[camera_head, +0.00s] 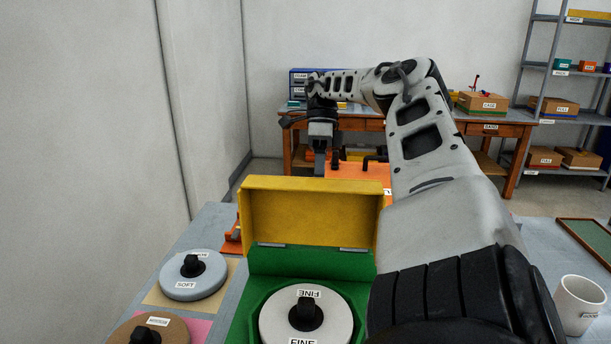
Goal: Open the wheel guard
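The wheel guard is a green box (256,262) with a yellow lid (308,212). The lid stands raised at the back on two grey hinges, so the box is open at the top. A pale grey wheel marked FINE (282,318) with a black knob lies inside. My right arm reaches in from the lower right and over the bench. My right gripper (322,162) hangs pointing down above and behind the lid, apart from it. Its fingers are small and seen edge-on, so its opening is unclear. My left gripper is out of view.
A grey wheel marked SOFT (190,284) and a brown wheel (165,333) lie left of the guard. An orange item (358,172) stands behind the lid. A white mug (579,304) and a green tray (590,238) are at right. A wooden table (500,133) stands further back.

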